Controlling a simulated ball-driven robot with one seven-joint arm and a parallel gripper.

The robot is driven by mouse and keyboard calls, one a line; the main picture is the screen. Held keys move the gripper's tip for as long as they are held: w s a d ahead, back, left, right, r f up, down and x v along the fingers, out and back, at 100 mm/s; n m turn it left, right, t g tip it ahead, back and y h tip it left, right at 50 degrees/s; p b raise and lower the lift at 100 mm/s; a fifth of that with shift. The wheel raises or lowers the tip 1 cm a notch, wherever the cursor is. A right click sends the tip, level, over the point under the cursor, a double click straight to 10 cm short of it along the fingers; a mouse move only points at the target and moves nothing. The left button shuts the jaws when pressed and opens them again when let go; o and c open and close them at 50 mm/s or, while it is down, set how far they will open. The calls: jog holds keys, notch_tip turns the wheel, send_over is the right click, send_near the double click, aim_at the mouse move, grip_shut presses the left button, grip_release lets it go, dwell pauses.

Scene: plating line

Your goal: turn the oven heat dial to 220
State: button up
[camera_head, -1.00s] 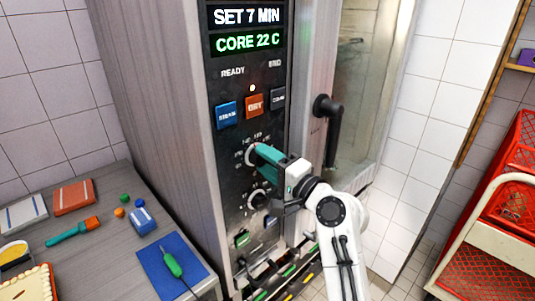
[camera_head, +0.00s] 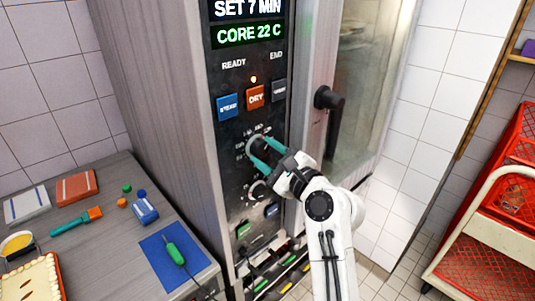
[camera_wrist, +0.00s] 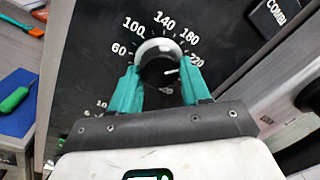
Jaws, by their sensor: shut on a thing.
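The oven heat dial (camera_head: 256,142) is a dark round knob with a silver rim on the oven's black panel. The wrist view shows the dial (camera_wrist: 156,72) close up, with printed numbers 60, 100, 140, 180 and 220 around it. Its white pointer line points right, towards the side of the 220 label (camera_wrist: 196,60); the finger partly covers the scale there, so the exact alignment is hard to tell. My gripper (camera_wrist: 159,70) is shut on the dial, one teal finger on each side of it. In the head view my gripper (camera_head: 262,149) reaches the dial from the lower right.
A second dial (camera_head: 260,190) sits just below. Blue, orange and dark buttons (camera_head: 256,97) and a lit display (camera_head: 248,33) are above. The black oven door handle (camera_head: 331,115) stands out to the right. A counter (camera_head: 110,215) with small items is at left.

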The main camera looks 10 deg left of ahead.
jog(key=shift+f+m, duration=0.15)
jog(key=shift+m, duration=0.75)
jog(key=o, duration=1.1)
jog(key=shift+c, duration=0.2)
jog(key=b+v, duration=0.2)
jog(key=v, duration=0.8)
jog(key=shift+s+d+b, duration=0.25)
jog(key=shift+d+b, duration=0.05)
jog(key=shift+d, duration=0.05)
